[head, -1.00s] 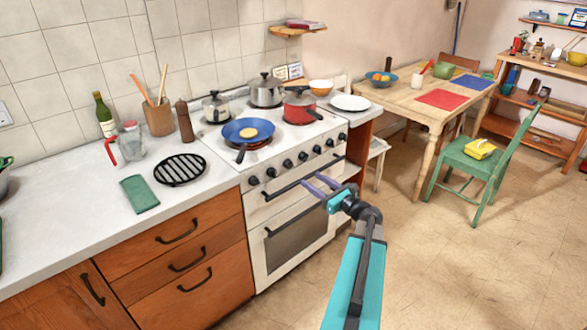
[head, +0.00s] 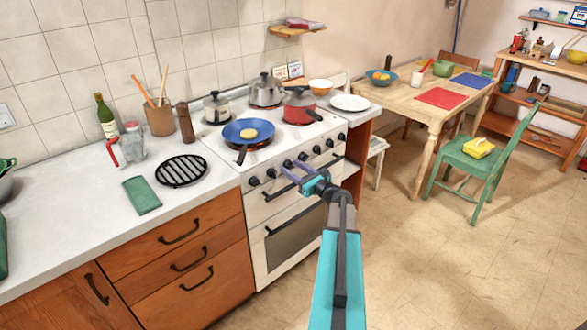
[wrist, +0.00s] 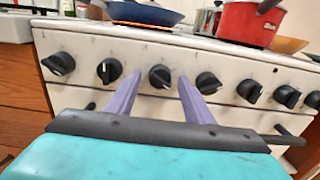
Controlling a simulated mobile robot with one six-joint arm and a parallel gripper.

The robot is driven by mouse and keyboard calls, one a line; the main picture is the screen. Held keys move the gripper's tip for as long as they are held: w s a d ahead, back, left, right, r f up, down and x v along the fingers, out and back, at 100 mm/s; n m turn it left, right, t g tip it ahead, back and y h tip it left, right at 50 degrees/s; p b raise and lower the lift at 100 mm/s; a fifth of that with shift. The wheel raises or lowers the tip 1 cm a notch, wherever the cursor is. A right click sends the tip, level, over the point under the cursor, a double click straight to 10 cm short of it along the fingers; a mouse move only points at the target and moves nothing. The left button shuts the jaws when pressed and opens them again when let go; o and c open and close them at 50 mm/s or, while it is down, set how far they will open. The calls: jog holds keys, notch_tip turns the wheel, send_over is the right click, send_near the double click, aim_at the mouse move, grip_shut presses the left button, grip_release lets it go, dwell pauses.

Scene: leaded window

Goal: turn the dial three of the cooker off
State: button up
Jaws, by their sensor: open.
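The white cooker (head: 262,215) stands against the wall with a row of black dials on its front. Dial three (wrist: 160,76), third from the left, is in the middle of the wrist view, with a light mark on its face. My gripper (wrist: 159,80) is open, with one purple finger on each side of dial three. The fingers look apart from the dial; whether they touch it I cannot tell. In the head view my gripper (head: 294,168) is in front of the panel and partly covers the dials there.
Dial two (wrist: 109,71) and dial four (wrist: 208,83) sit close on either side. The oven handle (wrist: 285,135) runs below. A blue pan (head: 248,131) and a red pot (head: 299,109) stand on the hob above.

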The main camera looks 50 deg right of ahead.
jog(key=shift+w, duration=0.1)
jog(key=c, duration=1)
jog(key=shift+c, duration=0.2)
